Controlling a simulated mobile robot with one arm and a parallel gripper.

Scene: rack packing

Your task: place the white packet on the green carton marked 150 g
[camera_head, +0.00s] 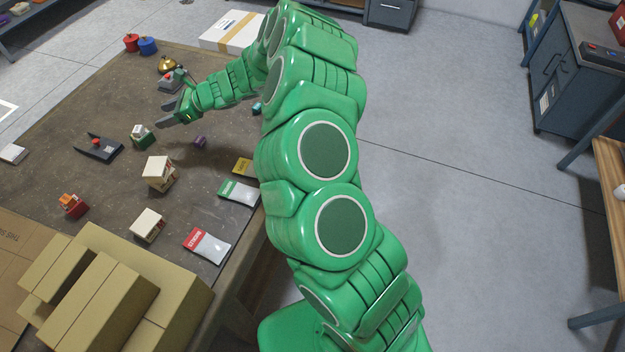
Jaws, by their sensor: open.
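A small green carton (145,143) stands on the dark table left of centre; its marking is too small to read. A small white packet (138,131) appears to rest on its top. My gripper (167,117) is open just beyond and to the right of them, above the table. It looks empty and apart from both.
Cream cartons (158,172) and a red-orange carton (73,205) stand nearer. A green-white pouch (238,192) and red-white pouch (207,246) lie near the right edge. A dark tray (96,149) is at left. Large cardboard boxes (105,300) fill the near corner.

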